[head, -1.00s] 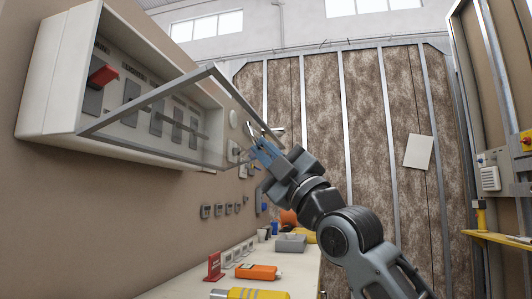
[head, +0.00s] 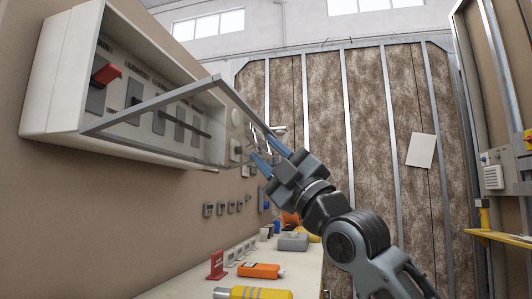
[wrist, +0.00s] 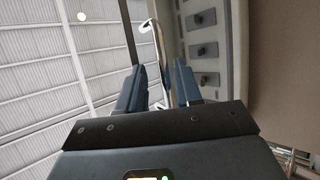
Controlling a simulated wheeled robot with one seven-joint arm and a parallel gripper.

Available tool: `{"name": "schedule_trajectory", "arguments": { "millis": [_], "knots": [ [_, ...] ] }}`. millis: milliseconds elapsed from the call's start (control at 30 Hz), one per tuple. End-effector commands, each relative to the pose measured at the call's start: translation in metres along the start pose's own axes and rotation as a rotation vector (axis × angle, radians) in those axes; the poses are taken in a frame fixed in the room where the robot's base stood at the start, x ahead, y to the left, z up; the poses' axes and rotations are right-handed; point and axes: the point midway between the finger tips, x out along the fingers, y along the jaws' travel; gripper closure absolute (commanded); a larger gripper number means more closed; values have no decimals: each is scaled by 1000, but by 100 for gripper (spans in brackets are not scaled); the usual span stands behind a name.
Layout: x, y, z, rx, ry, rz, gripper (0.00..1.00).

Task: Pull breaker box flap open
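The breaker box (head: 62,75) is a white box on the left wall with a row of switches inside. Its flap (head: 150,103), a clear panel in a grey frame, stands swung out from the box, partly open. My gripper (head: 260,142) is at the flap's far right end with its two blue fingers spread. In the wrist view my gripper (wrist: 160,68) shows the fingers apart, with a thin bar of the flap (wrist: 162,60) running between them. I cannot tell whether either finger touches it. The box (wrist: 230,60) lies to the right there.
A red-handled switch (head: 104,75) sits at the box's left end. Below is a workbench (head: 190,287) with an orange tool (head: 260,270), a yellow tool (head: 252,293) and a red sign (head: 216,265). Small devices line the wall.

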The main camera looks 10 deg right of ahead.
Motion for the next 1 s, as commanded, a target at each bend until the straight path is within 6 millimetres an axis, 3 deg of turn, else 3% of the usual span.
{"name": "schedule_trajectory", "arguments": {
  "millis": [200, 400, 767, 1000],
  "knots": [
    [-38, 0, 2, 0, -3, 1, 65],
    [-62, 0, 1, 0, -2, 0, 65],
    [-68, -2, 0, 2, 0, -2, 65],
    [-69, 4, 4, -64, -12, 40, 86]
  ]
}}
